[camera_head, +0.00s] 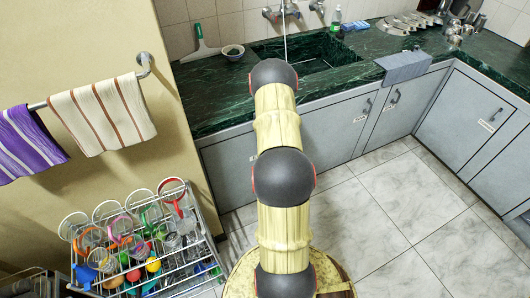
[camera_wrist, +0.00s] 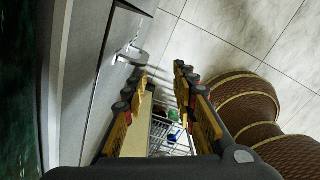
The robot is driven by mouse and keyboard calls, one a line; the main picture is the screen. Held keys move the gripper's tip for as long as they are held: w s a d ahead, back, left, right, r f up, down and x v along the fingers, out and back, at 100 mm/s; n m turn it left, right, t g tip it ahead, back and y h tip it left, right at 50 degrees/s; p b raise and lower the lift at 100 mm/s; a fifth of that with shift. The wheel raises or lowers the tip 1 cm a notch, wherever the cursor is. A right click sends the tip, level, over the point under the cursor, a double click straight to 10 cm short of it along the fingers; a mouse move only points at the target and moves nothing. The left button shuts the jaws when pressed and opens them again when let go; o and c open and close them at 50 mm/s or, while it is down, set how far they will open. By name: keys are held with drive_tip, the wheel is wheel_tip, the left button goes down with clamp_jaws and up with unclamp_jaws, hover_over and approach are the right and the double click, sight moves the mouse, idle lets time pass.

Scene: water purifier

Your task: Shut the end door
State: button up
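Grey cabinet doors run under the dark green counter in the head view, including a panel at the left end (camera_head: 234,170), one right of my arm (camera_head: 338,128) and another further right (camera_head: 393,118). I cannot tell which one is the end door. My gripper is hidden behind my arm in the head view. In the wrist view my gripper (camera_wrist: 160,78) is open and empty, with its two fingers spread. A grey door front (camera_wrist: 107,70) with a metal handle (camera_wrist: 132,52) is close beside the left finger.
A wire rack (camera_head: 160,262) of cups and colourful utensils stands at lower left; its wires also show between my fingers in the wrist view (camera_wrist: 172,140). Striped towels (camera_head: 103,113) hang on a wall rail. Tiled floor (camera_head: 385,225) is clear to the right.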

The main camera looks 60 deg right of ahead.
drive_tip(key=shift+w+a+r, duration=0.1)
drive_tip(key=shift+a+r, duration=0.1)
drive_tip(key=shift+r, duration=0.6)
drive_tip(key=shift+s+a+r, duration=0.1)
drive_tip(key=shift+a+r, duration=0.05)
drive_tip(key=shift+r, duration=0.7)
drive_tip(key=shift+w+a+r, duration=0.1)
drive_tip(key=shift+a+r, duration=0.1)
drive_tip(key=shift+r, duration=0.6)
drive_tip(key=s+a+m+g+y, duration=0.1)
drive_tip(key=s+a+m, duration=0.3)
drive_tip(key=a+m, duration=0.6)
drive_tip(key=w+a+r+m, duration=0.2)
drive_tip(key=a+r+m, duration=0.8)
drive_tip(key=a+r, duration=0.85)
drive_tip(key=s+a+r+n+t, duration=0.1)
drive_tip(key=s+a+r+t, duration=0.1)
drive_tip(key=a+r, duration=0.4)
drive_tip(key=s+a+r+n+t+p, duration=0.1)
drive_tip(key=a+r, duration=0.5)
drive_tip(key=a, duration=0.6)
drive_tip(key=s+a+r+n+t, duration=0.2)
drive_tip(key=s+a+r, duration=0.3)
drive_tip(key=a, duration=0.4)
drive_tip(key=shift+r+t+h+p, duration=0.3)
drive_tip(key=shift+r+t+h, duration=0.1)
drive_tip(key=shift+r+t, duration=0.45)
